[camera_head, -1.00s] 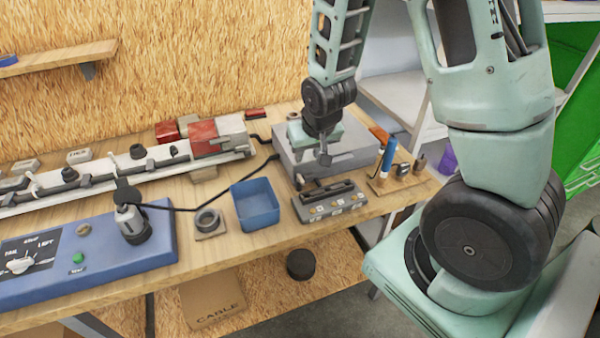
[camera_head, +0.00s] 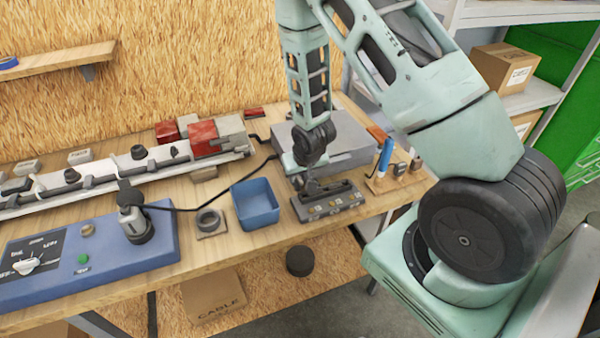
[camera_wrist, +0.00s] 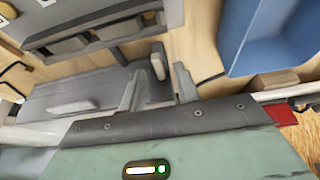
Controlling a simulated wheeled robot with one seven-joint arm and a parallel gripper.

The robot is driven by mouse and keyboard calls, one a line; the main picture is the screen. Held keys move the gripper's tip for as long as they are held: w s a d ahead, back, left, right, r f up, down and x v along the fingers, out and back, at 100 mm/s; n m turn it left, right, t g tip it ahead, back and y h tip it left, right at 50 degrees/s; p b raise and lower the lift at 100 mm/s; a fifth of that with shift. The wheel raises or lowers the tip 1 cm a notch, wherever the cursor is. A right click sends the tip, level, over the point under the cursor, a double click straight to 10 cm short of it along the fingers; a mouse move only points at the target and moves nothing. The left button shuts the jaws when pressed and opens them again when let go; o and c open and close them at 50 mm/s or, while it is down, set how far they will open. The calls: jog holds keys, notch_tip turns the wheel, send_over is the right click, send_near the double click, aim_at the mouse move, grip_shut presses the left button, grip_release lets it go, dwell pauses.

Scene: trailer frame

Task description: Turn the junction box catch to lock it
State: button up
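The grey junction box (camera_head: 352,150) stands at the right end of the workbench, partly hidden behind my arm. My gripper (camera_head: 308,186) is low at the box's front left edge, just behind the dark switch strip. In the wrist view my gripper (camera_wrist: 157,90) shows two grey fingers standing apart with nothing clamped between them. A small pale lever, apparently the catch (camera_wrist: 158,66), stands in line with the gap between the fingers, just beyond their tips. Whether a finger touches it I cannot tell. In the head view the catch is hidden by my gripper.
The dark switch strip (camera_head: 328,204) lies just in front of my gripper. A blue bin (camera_head: 256,206) stands to its left, also close in the wrist view (camera_wrist: 262,40). A tool holder with a blue-handled tool (camera_head: 386,154) stands to the right. A black cable (camera_head: 208,206) crosses the bench.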

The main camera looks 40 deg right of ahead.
grip_shut()
jog(key=shift+d+f+n+b, duration=0.1)
jog(key=shift+d+n+b, duration=0.05)
jog(key=shift+n+b, duration=0.15)
jog(key=shift+d+n+y+b, duration=0.15)
jog(key=shift+n+y+b, duration=0.3)
jog(key=shift+n, duration=0.45)
jog(key=shift+d+n+y, duration=0.2)
jog(key=shift+n+y, duration=0.45)
jog(key=shift+n, duration=1.05)
grip_release()
